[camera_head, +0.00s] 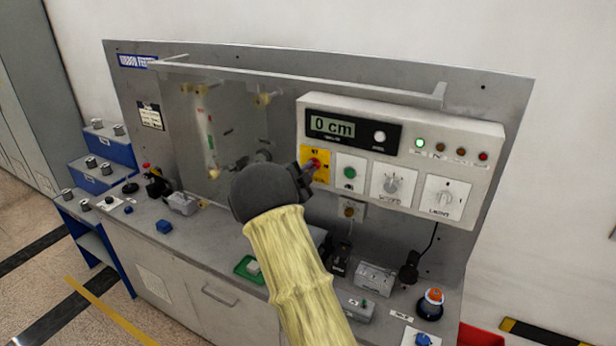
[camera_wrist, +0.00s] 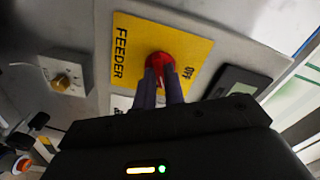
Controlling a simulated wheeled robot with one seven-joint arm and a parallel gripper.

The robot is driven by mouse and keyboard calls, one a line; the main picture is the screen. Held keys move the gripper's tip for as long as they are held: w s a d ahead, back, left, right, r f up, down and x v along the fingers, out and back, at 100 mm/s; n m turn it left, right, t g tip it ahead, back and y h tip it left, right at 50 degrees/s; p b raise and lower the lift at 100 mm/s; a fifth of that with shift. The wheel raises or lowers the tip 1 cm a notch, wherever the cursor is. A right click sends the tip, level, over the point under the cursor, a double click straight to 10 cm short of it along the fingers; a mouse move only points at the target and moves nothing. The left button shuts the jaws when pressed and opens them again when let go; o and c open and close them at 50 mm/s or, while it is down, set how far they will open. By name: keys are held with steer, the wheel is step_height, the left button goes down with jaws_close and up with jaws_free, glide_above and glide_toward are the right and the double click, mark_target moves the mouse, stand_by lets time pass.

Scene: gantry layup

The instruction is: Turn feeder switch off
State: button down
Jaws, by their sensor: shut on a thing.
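The feeder switch is a red rotary knob (camera_wrist: 160,62) on a yellow plate (camera_wrist: 131,42) marked FEEDER and OFF in the wrist view. In the head view the yellow plate (camera_head: 320,172) sits at the left end of the white control box, with the red knob (camera_head: 315,164) partly showing. My gripper (camera_wrist: 163,84) is shut on the red knob, with its two fingers on either side of it. In the head view my gripper (camera_head: 303,178) reaches the plate from the left. The knob's exact pointing direction is hard to tell because the fingers cover part of it.
A rail (camera_head: 300,80) runs above. Small parts crowd the bench below.

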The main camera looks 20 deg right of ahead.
steer(key=n, duration=0.5)
steer(key=shift+f+n, duration=0.1)
steer(key=shift+n, duration=0.2)
steer(key=n, duration=0.3)
steer(key=shift+n, duration=0.3)
steer(key=shift+n+p, duration=0.7)
steer(key=shift+n, duration=0.8)
steer(key=c, duration=1.5)
jaws_free()
steer(key=shift+a, duration=0.1)
